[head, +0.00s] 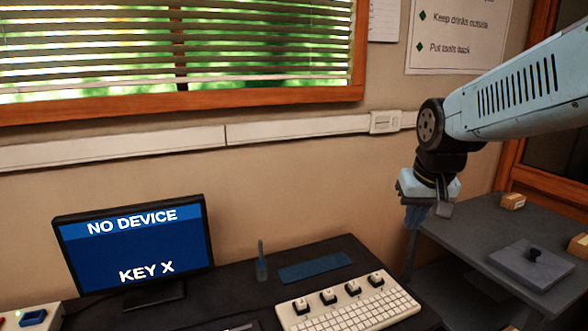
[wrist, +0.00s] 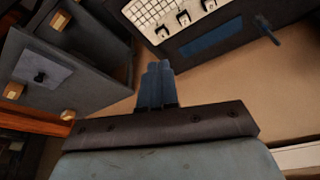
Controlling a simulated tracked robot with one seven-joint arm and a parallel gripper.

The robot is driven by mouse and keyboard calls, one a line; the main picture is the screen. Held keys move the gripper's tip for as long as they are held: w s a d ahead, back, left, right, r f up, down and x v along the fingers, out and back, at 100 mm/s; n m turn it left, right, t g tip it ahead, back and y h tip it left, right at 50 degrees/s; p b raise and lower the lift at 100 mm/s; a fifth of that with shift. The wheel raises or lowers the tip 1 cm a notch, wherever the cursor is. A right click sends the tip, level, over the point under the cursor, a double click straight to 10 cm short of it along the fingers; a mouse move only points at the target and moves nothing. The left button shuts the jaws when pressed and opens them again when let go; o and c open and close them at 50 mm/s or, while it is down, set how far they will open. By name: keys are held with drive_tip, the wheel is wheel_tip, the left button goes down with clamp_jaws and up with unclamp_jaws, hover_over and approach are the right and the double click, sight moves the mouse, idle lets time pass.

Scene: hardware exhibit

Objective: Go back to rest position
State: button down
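My gripper (head: 416,217) hangs at the end of my pale blue arm, in the air between the dark desk and the grey side table in the head view. In the wrist view my gripper (wrist: 157,68) shows its blue-grey fingers close together, with nothing seen between them. It touches nothing that I can see.
The dark desk (head: 345,252) holds a monitor (head: 135,245) reading "NO DEVICE" and "KEY X", a cream keyboard device (head: 345,310), a blue mat (head: 315,267) and an upright blue tool (head: 261,265). The side table (head: 465,230) bears a grey plate (head: 520,265) and small boxes (head: 513,201).

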drive_tip(key=s+r+t, duration=0.1)
drive_tip(key=s+r, duration=0.2)
drive_tip(key=s, duration=0.6)
drive_tip(key=shift+s+r+t, duration=0.15)
drive_tip(key=shift+r+t, duration=0.05)
drive_tip(key=shift+t, duration=0.2)
idle(1.1)
